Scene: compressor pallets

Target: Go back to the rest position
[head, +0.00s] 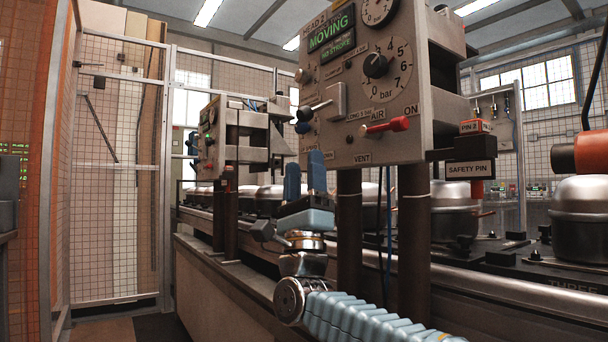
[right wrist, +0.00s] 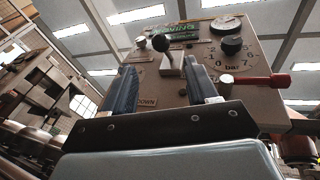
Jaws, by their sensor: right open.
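My right gripper (head: 305,172) points up in front of the control box (head: 400,125), its two blue fingers spread with nothing held. It sits below the lever (head: 322,108), a pale handle with a dark knob, and looks apart from it. In the right wrist view, the lever (right wrist: 170,63) shows beyond and between the tips of my right gripper (right wrist: 161,70). My blue ribbed right arm comes in from the bottom right. My left gripper is not in view.
The box carries a lit "MOVING" display (head: 331,30), a bar dial (head: 385,68) and a red air handle (head: 386,126). Dark posts (head: 412,240) stand below it. A conveyor line with metal compressors (head: 452,209) runs behind. A mesh fence (head: 115,170) stands left.

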